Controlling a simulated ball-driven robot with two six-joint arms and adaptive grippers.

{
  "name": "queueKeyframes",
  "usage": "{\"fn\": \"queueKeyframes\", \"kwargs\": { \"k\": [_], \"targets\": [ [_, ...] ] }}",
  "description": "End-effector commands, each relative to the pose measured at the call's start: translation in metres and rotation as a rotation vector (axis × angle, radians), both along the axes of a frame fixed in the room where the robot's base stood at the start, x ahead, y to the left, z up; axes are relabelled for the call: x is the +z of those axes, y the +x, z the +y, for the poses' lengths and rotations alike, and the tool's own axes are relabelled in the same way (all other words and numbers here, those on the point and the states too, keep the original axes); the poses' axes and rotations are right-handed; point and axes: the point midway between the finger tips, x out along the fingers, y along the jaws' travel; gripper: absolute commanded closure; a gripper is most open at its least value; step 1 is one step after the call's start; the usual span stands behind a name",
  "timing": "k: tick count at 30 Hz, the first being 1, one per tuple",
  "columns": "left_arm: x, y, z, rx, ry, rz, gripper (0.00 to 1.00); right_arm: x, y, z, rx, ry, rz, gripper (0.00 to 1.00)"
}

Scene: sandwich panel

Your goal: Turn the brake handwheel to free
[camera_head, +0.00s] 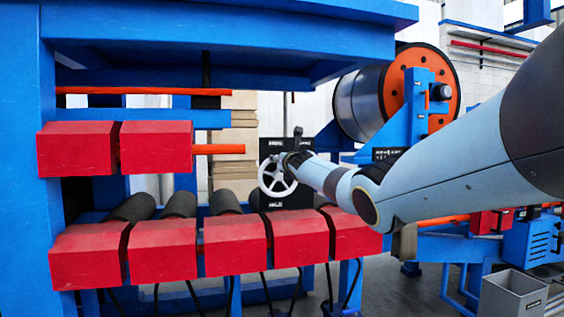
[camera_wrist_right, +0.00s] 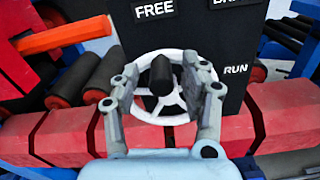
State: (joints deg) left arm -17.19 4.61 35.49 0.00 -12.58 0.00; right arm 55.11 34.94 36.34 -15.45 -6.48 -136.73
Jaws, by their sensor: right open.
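The brake handwheel (camera_head: 274,177) is a white spoked wheel in front of a black panel (camera_head: 292,196). In the right wrist view the handwheel (camera_wrist_right: 146,106) sits between and beyond my fingers, with a dark knob (camera_wrist_right: 160,78) showing in front of it. My right gripper (camera_wrist_right: 160,88) is open, one finger on each side of the wheel; I cannot tell whether they touch it. The panel (camera_wrist_right: 208,40) carries the labels "FREE" at top and "RUN" at right; a third label is cut off. In the head view my right gripper (camera_head: 297,150) is at the wheel's right edge. My left gripper is not in view.
A row of red blocks (camera_head: 235,244) with dark rollers (camera_head: 178,204) runs below the wheel. Blue framing (camera_head: 215,45) overhangs at the upper left. A large reel with an orange flange (camera_head: 432,75) stands behind my right arm. A grey bin (camera_head: 512,296) is at lower right.

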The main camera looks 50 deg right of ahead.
Motion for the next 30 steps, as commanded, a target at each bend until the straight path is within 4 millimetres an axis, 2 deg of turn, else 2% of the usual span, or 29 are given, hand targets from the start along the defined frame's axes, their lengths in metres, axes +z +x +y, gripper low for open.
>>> {"fn": "queueKeyframes", "kwargs": {
  "k": [5, 11, 24, 30],
  "targets": [
    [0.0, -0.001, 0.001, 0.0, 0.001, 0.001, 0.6, 0.001, -0.003, 0.0, -0.001, -0.002, -0.002, 0.55],
    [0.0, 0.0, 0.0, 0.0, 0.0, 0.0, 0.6, 0.001, -0.018, 0.009, -0.001, -0.005, -0.001, 0.55],
    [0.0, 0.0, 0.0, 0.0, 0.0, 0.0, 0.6, -0.001, -0.076, 0.046, 0.001, -0.006, 0.004, 0.55],
    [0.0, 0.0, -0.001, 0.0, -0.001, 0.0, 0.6, -0.001, -0.096, 0.059, 0.001, -0.003, 0.003, 0.55]
  ]
}}
